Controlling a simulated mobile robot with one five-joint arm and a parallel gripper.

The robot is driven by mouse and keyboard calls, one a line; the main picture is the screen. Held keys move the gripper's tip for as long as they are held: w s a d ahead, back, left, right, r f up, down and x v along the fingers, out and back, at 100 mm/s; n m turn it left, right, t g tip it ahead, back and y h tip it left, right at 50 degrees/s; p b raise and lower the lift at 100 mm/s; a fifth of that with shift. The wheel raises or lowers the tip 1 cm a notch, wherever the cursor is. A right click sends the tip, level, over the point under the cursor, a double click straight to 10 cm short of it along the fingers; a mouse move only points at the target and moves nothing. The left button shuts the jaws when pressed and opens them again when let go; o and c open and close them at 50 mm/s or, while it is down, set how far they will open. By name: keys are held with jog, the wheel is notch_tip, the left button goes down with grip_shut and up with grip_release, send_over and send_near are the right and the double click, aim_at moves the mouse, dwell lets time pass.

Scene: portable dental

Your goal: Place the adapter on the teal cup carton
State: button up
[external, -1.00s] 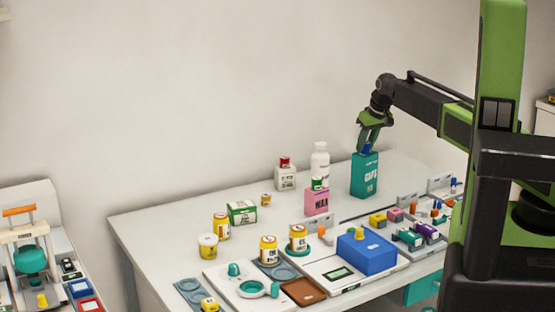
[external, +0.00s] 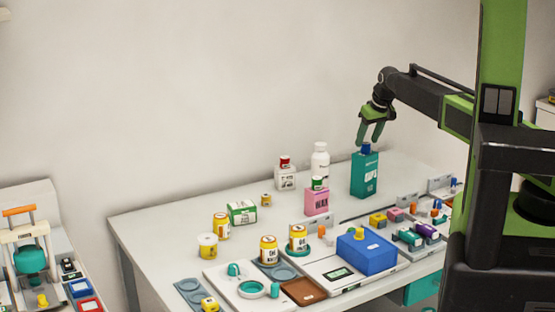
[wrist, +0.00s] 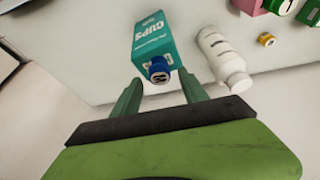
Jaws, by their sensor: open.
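The teal cup carton (external: 365,176) stands upright near the back right of the white table. The adapter, a small blue piece (external: 367,148), sits on top of the carton. In the wrist view the blue adapter (wrist: 159,71) is at the end of the teal carton (wrist: 155,38), with a dark marking on its top. My gripper (external: 370,143) is open and empty just above the adapter. In the wrist view its two green fingers (wrist: 160,85) are spread on either side below the adapter, apart from it.
A white bottle (external: 320,160) and a pink carton (external: 317,202) stand left of the teal carton. A blue box (external: 366,252) and several small jars and blocks occupy the table's front. The table left of the teal carton's foot is partly clear.

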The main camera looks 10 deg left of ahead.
jog(key=p+v, duration=0.7)
jog(key=v, duration=0.2)
jog(key=shift+r+p, duration=0.3)
jog(key=shift+r, duration=0.05)
jog(key=shift+s+d, duration=0.1)
jog(key=s+d+f+m+h, duration=0.15)
jog(key=d+m, duration=0.25)
jog(key=d, duration=1.7)
jog(key=s+d+m+g+h, duration=0.1)
jog(key=s+d, duration=0.4)
jog(key=d, duration=0.7)
jog(key=s+d+m+g, duration=0.2)
jog(key=s+d+m, duration=0.2)
jog(key=d, duration=0.8)
jog(key=shift+s+f+h, duration=0.15)
jog(key=shift+s+h, duration=0.2)
jog(key=shift+s, duration=0.35)
